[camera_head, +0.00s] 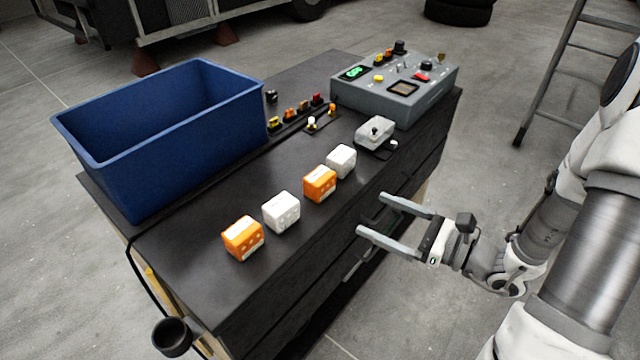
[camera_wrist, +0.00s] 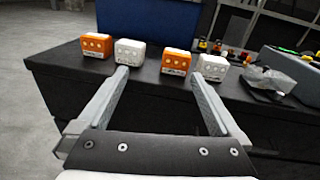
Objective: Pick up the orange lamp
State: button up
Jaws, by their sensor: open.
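Two orange lamps and two white ones stand in a row on the dark workbench top. One orange lamp (camera_head: 243,238) is at the near left end of the row. The other orange lamp (camera_head: 320,184) stands between the two white lamps (camera_head: 281,211) (camera_head: 341,161). In the wrist view the orange lamps are at the left (camera_wrist: 96,45) and right of centre (camera_wrist: 176,61). My gripper (camera_head: 370,214) is open and empty, off the bench's right edge. In the wrist view the second orange lamp shows beyond and between my fingertips (camera_wrist: 166,78), apart from them.
A blue bin (camera_head: 165,130) stands at the bench's left. A grey control box (camera_head: 395,88) is at the far end. A small grey device (camera_head: 374,133) and several small coloured parts lie between. The bench top (camera_head: 190,265) is clear around the near lamp.

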jog(key=w+d+f+m+t, duration=0.1)
jog(key=d+f+m+t, duration=0.1)
jog(key=b, duration=0.2)
send_near(328, 180)
jog(key=shift+h, duration=0.4)
jog(key=x, duration=0.6)
jog(key=shift+s+a, duration=0.2)
jog(key=shift+a, duration=0.1)
jog(key=shift+r+x, duration=0.2)
jog(key=shift+x, duration=2.7)
jog(key=shift+w+d, duration=0.1)
jog(key=shift+d, duration=0.05)
jog(key=c, duration=1.3)
